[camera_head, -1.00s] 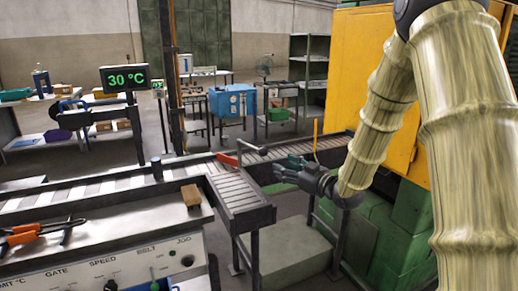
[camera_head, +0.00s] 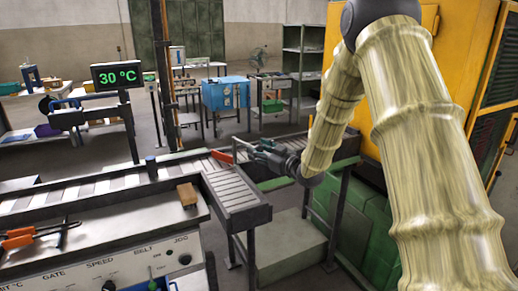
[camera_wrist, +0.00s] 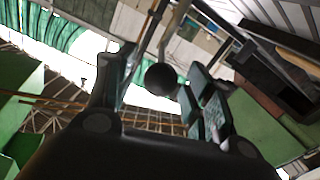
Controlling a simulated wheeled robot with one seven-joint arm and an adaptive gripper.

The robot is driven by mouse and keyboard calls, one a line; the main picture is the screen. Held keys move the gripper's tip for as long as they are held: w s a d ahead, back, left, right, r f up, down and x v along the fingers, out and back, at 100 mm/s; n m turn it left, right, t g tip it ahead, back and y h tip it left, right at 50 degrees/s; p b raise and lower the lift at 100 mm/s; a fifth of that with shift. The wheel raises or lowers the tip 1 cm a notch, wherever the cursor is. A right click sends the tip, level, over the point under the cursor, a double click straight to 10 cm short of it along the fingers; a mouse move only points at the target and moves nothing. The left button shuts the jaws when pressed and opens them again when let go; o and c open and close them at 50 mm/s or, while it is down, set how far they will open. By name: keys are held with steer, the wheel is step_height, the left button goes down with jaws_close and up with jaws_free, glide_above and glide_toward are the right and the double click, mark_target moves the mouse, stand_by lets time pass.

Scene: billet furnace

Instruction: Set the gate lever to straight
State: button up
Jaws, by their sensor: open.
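The red gate piece (camera_head: 222,156) lies at the conveyor junction in the head view. The gate lever's arm and end are hidden there behind my gripper (camera_head: 262,150), which is just right of the red piece. In the wrist view a dark round knob (camera_wrist: 160,79), apparently the lever's end, shows between the spread fingers of my gripper (camera_wrist: 163,85). The fingers are open, one on each side of the knob. I cannot tell whether either finger touches it. The lever's angle cannot be read.
A control panel (camera_head: 110,270) with orange-handled tongs (camera_head: 25,237) stands at lower left. The yellow furnace cabinet (camera_head: 450,70) is close on the right.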

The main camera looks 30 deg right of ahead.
steer(key=shift+w, duration=0.25)
jaws_close()
steer(key=shift+a, duration=0.1)
